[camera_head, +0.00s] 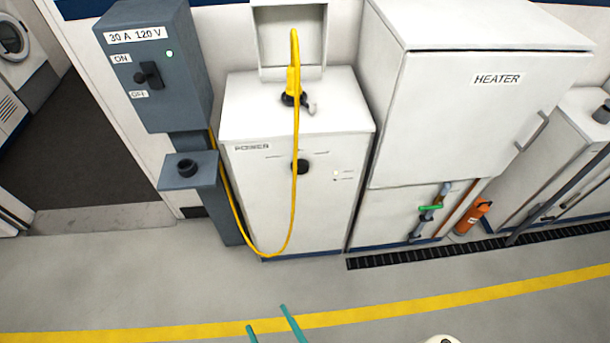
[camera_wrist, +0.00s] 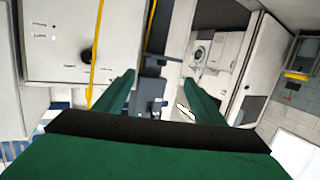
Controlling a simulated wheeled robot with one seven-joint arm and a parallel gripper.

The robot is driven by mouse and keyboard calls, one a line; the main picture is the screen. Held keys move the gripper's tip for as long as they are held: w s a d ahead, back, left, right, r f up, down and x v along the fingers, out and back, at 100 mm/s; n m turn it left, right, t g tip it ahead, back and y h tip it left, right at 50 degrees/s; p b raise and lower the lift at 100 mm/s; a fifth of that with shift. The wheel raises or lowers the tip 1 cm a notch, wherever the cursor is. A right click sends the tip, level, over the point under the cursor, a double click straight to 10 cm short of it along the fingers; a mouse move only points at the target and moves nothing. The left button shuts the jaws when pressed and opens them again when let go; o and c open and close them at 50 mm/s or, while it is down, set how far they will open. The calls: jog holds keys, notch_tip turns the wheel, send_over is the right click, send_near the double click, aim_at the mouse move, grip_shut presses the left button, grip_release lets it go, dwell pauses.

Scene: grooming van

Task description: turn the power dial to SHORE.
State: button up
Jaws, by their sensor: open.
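The power dial (camera_head: 300,167) is a small black knob on the front of the white cabinet marked POWER (camera_head: 255,185). The marks around it are too small to read, and I cannot tell where it points. A yellow cord (camera_head: 295,120) hangs from the cabinet's top across the front, right by the dial. In the wrist view the dial (camera_wrist: 87,56) appears left of my fingers, with the yellow cord (camera_wrist: 97,30) beside it. My gripper (camera_head: 270,318) shows as two teal fingertips at the bottom of the head view. It is open and empty, apart from the cabinet.
A grey box (camera_head: 185,90) marked 30 A 120 V, with an ON/OFF switch and a lit green lamp, stands left of the cabinet. The cord loops low toward its post. A HEATER cabinet (camera_head: 440,130) stands right. The floor (camera_head: 130,270) in front is clear.

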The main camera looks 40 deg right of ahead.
jog(key=w+d+f+m+h, duration=0.15)
jog(key=w+d+h, duration=0.25)
jog(key=w+d, duration=0.9)
jog(key=m+h, duration=0.3)
jog(key=m, duration=0.1)
send_near(300, 171)
jog(key=x, duration=0.8)
jog(key=shift+r, duration=0.1)
jog(key=shift+c, duration=0.3)
jog(key=c, duration=1)
